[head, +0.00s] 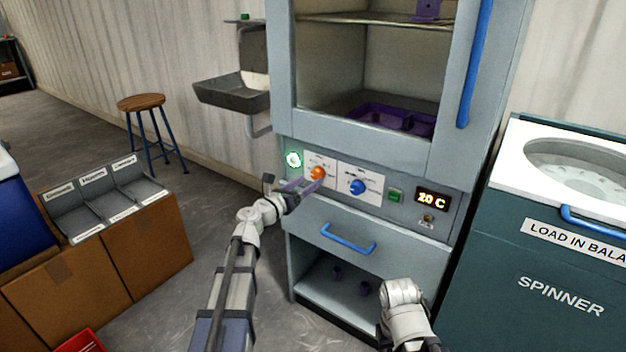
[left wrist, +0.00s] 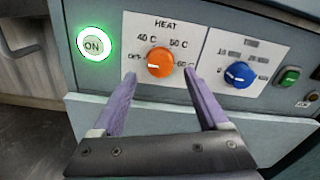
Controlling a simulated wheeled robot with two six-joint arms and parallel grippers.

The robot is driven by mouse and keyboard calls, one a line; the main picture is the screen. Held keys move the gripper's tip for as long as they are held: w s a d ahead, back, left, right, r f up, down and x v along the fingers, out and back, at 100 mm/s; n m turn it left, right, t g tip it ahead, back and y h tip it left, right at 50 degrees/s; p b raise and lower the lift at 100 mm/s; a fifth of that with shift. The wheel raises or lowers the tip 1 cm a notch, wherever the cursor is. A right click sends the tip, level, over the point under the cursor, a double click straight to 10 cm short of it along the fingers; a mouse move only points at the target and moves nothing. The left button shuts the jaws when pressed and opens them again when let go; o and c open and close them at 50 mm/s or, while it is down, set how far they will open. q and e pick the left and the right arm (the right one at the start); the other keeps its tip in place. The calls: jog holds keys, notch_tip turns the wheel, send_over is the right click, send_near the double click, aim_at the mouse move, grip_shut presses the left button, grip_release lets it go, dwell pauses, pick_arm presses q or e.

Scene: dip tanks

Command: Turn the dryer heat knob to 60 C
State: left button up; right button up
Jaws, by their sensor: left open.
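The orange heat knob (head: 318,173) is on the dryer's (head: 375,240) front panel. In the left wrist view the heat knob (left wrist: 160,64) is ringed by the labels OFF, 40 C, 50 C and 60 C. Its pale mark appears to face left, towards OFF. My left gripper (head: 302,187) is open in front of the panel. In the left wrist view its purple fingers (left wrist: 158,77) stand apart, below and to either side of the knob, with nothing between them gripped. My right arm shows at the lower right, but its fingers do not show.
A green-lit ON button (left wrist: 94,45) is left of the knob. A blue knob (head: 357,187), a green button (head: 396,196) and a display (head: 432,200) reading 20 C are to the right. A blue drawer handle (head: 347,239) sits below. The spinner (head: 560,260) stands at right.

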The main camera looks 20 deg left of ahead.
aim_at(315, 177)
pick_arm(q)
jog(key=shift+x, duration=1.6)
jog(key=shift+c, duration=0.2)
grip_shut()
